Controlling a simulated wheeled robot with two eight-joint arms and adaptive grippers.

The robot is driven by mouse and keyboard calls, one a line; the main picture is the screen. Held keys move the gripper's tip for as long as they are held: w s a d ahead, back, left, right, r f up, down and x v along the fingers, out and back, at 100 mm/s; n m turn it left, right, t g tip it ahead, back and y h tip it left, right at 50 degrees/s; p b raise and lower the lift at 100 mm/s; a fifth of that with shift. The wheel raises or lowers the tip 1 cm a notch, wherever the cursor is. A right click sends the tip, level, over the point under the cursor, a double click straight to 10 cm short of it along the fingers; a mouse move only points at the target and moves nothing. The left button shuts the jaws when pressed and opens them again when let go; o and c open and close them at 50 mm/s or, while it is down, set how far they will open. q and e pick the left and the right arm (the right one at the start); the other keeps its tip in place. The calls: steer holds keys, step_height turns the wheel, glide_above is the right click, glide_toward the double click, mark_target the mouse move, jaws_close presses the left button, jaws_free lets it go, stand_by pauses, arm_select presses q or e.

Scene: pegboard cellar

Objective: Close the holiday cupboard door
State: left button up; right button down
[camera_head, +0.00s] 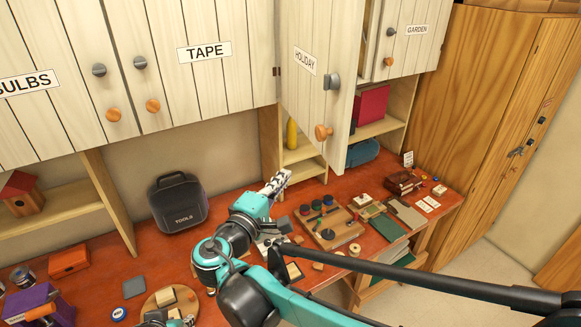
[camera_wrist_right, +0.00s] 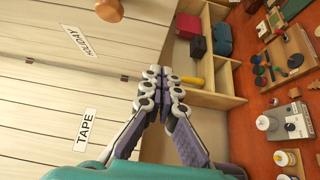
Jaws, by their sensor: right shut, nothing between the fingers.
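The holiday cupboard door (camera_head: 315,100) is a pale plank door with a HOLIDAY label (camera_head: 305,61). It stands ajar, swung out from its hinge beside the TAPE door. It carries a grey knob (camera_head: 332,81) and a wooden knob (camera_head: 323,132). In the right wrist view the door (camera_wrist_right: 60,18) and a wooden knob (camera_wrist_right: 118,12) show at the top. My right gripper (camera_head: 284,176) is shut and empty, below the door's lower edge and apart from it. Its closed fingers show in the wrist view (camera_wrist_right: 165,85). A part of my left gripper (camera_head: 172,318) shows at the bottom edge; its fingers are unclear.
The TAPE door (camera_head: 190,80) is shut at left; the GARDEN door (camera_head: 412,35) is at right. The red-brown bench (camera_head: 230,205) below holds a black TOOLS case (camera_head: 178,203) and a wooden tray (camera_head: 325,226). A yellow bottle (camera_head: 292,133) stands in the shelves behind.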

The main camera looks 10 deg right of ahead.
steer(key=p, duration=0.1)
glide_toward(319, 150)
steer(key=w, duration=0.4)
steer(key=shift+w+d+p, duration=0.15)
steer(key=shift+d+p, duration=0.05)
steer(key=shift+d, duration=0.35)
steer(key=shift+w+d+p, duration=0.15)
steer(key=shift+d+p, duration=0.05)
steer(key=shift+d, duration=0.35)
steer(key=shift+s+d+r, duration=0.1)
steer(key=shift+d, duration=0.55)
